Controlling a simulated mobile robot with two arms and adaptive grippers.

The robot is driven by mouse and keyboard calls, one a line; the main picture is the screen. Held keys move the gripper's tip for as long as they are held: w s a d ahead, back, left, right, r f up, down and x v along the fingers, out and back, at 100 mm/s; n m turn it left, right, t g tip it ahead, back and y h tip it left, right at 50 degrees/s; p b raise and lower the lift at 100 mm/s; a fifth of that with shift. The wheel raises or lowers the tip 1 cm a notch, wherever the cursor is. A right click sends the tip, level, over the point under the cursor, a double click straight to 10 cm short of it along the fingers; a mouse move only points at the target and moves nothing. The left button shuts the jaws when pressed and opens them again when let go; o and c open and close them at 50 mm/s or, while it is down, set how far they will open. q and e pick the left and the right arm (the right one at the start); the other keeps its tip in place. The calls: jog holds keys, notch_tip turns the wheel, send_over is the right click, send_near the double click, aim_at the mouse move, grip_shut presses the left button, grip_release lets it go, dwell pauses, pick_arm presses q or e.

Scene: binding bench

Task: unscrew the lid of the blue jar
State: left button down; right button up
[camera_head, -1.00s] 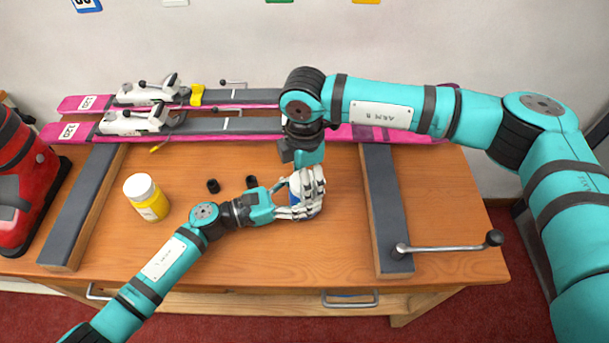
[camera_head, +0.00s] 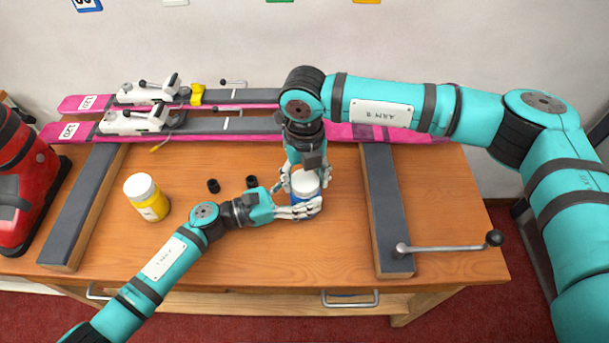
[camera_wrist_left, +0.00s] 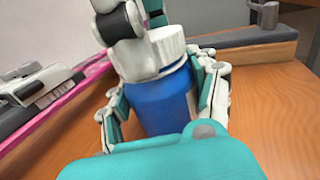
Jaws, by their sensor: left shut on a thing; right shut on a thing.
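The blue jar (camera_head: 300,199) stands upright on the wooden bench, with its white lid (camera_head: 306,184) on top. Its blue body (camera_wrist_left: 160,103) and ribbed white lid (camera_wrist_left: 168,50) fill the middle of the left wrist view. My left gripper (camera_head: 300,210) is shut on the jar's body from the left, low down, with a finger on each side. My right gripper (camera_head: 305,178) comes down from above and is shut on the lid, its fingers around the lid's sides. Part of the jar is hidden behind the fingers.
A yellow jar with a white lid (camera_head: 147,198) stands to the left. Two small black caps (camera_head: 213,186) lie nearby. Pink skis (camera_head: 240,125) lie across the back. A padded support bar with a crank handle (camera_head: 450,247) is at the right. The bench front is clear.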

jog(key=n, duration=1.7)
jog(key=shift+r, duration=0.1)
jog(key=n, duration=1.9)
jog(key=shift+n, duration=0.4)
jog(key=shift+r, duration=0.3)
